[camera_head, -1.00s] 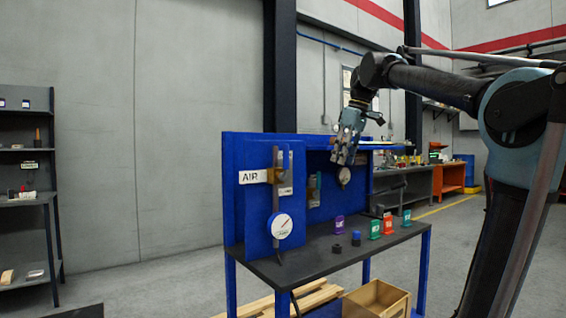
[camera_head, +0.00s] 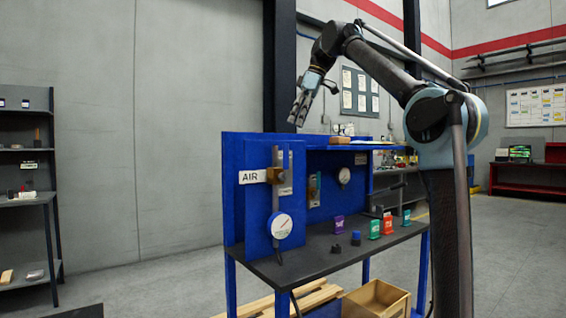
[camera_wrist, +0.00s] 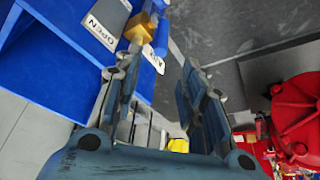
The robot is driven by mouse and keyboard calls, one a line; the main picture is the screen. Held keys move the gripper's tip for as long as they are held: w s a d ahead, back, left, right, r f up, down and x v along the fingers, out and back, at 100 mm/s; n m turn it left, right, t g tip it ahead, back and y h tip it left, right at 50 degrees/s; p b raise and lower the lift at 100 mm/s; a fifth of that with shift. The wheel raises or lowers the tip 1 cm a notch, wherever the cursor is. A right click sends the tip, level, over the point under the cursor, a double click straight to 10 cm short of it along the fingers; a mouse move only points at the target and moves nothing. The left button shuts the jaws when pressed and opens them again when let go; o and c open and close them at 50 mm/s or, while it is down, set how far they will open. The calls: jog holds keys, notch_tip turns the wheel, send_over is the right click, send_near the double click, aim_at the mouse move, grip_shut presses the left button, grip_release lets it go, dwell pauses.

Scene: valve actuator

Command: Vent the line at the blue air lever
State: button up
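The white AIR label (camera_head: 253,176) is on the left of the blue bench's back panel, beside a brass valve body (camera_head: 274,175) on a vertical grey pipe. No separate blue lever handle can be made out there in the head view. In the wrist view the AIR label (camera_wrist: 152,58) and brass valve (camera_wrist: 140,30) lie beyond the fingertips, with a small blue part (camera_wrist: 156,6) at the brass, perhaps the lever. An OPEN label (camera_wrist: 101,34) is beside them. My gripper (camera_head: 300,109) is above the panel's top edge, apart from the valve. Its fingers (camera_wrist: 160,82) are spread and empty.
A round gauge (camera_head: 280,226) sits below the valve. A shelf (camera_head: 365,147) with a small brown block (camera_head: 340,140) tops the bench. Coloured tags (camera_head: 374,229) stand on the dark worktop (camera_head: 310,258). A wooden box (camera_head: 377,299) is below.

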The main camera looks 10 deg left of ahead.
aim_at(285, 163)
jog(key=x, duration=1.5)
jog(key=shift+f, duration=0.15)
jog(key=shift+d, duration=0.1)
jog(key=shift+c, duration=0.4)
grip_shut()
